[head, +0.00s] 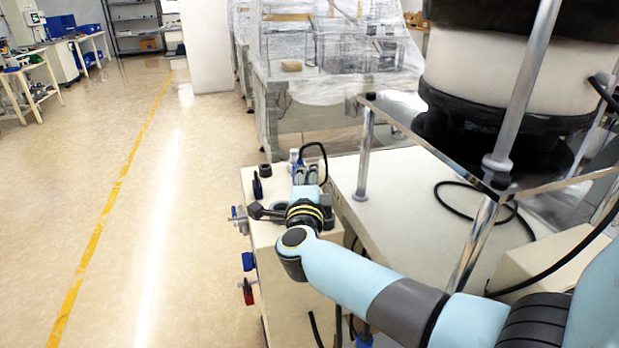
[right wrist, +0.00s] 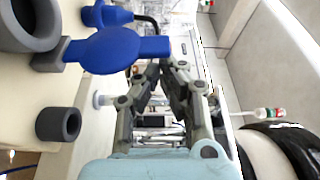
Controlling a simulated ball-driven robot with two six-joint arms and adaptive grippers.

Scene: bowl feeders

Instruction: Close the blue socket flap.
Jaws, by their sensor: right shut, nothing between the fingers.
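In the right wrist view, the blue socket flap (right wrist: 118,50) is a flat blue plate with a rounded middle. It stands out to the side of a thick grey socket ring (right wrist: 28,42), joined near a small grey bracket, and the ring's mouth is uncovered. My right gripper (right wrist: 163,76) is shut and empty, its fingertips just below the flap's right end in the picture. I cannot tell whether they touch. In the head view, my right gripper (head: 308,172) is above the cream cabinet top; I cannot make out the flap there. My left gripper is out of view.
A smaller grey ring (right wrist: 58,124) and a blue plug-like part (right wrist: 105,14) are near the flap. The cream cabinet (head: 290,272) carries blue (head: 248,261) and red (head: 247,291) parts on its side. A glass-topped frame (head: 430,130) stands right. Floor at left is clear.

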